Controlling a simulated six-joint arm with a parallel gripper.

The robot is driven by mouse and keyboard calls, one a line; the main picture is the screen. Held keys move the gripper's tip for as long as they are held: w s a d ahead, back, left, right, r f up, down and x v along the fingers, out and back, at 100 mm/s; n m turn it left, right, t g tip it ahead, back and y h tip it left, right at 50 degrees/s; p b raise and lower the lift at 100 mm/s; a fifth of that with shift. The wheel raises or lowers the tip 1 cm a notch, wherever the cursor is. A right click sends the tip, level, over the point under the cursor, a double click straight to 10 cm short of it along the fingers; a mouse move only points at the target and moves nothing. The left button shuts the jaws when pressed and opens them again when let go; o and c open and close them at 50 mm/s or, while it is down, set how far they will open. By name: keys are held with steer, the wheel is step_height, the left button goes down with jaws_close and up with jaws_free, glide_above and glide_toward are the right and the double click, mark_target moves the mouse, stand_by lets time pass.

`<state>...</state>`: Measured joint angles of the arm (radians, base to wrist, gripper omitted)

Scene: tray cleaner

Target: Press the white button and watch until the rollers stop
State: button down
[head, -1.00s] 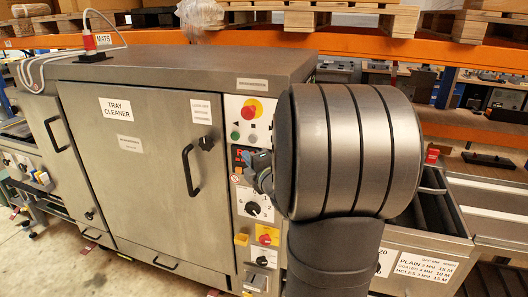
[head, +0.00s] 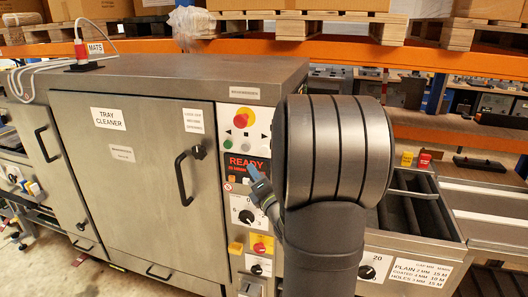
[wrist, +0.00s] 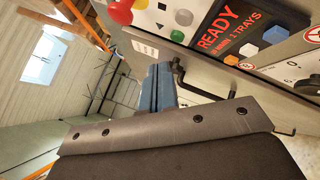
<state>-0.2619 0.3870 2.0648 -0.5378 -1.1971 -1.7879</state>
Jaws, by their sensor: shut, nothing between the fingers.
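A white button (wrist: 276,33) shows in the wrist view beside an orange one and a blue one. My gripper (head: 253,170) is shut and empty, in front of the panel at the display's lower right. In the wrist view my gripper (wrist: 157,72) is apart from the white button. Dark rollers (head: 412,214) lie in the open section at right; their motion cannot be told.
A red stop knob (head: 240,118) on yellow, a green button (head: 228,144) and a grey one (head: 246,145) sit above the display. A dial (head: 246,217) is below. A door handle (head: 183,178) sticks out left of the panel.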

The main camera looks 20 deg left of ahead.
mark_target(265, 150)
steer(key=shift+w, duration=0.1)
steer(key=shift+w, duration=4.3)
steer(key=shift+w, duration=0.1)
steer(key=shift+w, duration=0.3)
